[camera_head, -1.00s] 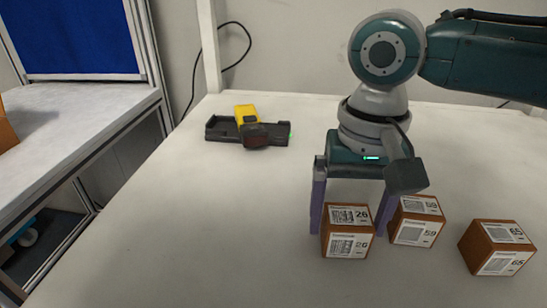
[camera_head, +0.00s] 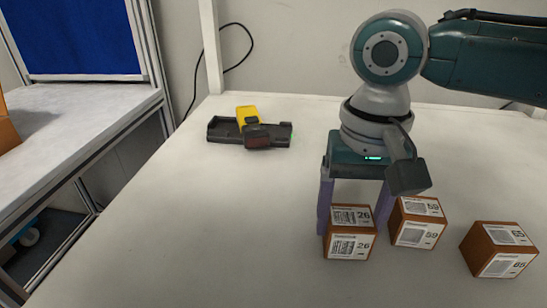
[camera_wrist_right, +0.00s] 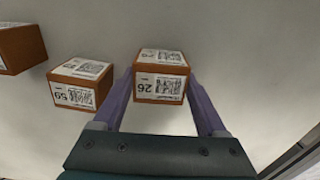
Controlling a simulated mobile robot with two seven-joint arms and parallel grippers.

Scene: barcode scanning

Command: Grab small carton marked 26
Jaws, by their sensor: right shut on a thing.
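The small carton marked 26 (camera_head: 350,233) is a brown box with white labels on its top and front. It sits on the white table. My right gripper (camera_head: 350,225) comes down from above, with its purple fingers on either side of the carton, shut on it. In the right wrist view the carton (camera_wrist_right: 161,77) lies between the two fingertips (camera_wrist_right: 160,85), its label reading 26 upside down. My left gripper does not show.
The carton marked 59 (camera_head: 417,222) stands close to the right finger. The carton marked 65 (camera_head: 499,249) is farther right. A yellow and black scanner (camera_head: 250,122) lies in a dark holder (camera_head: 222,131) at the back left. The table's left and middle are clear.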

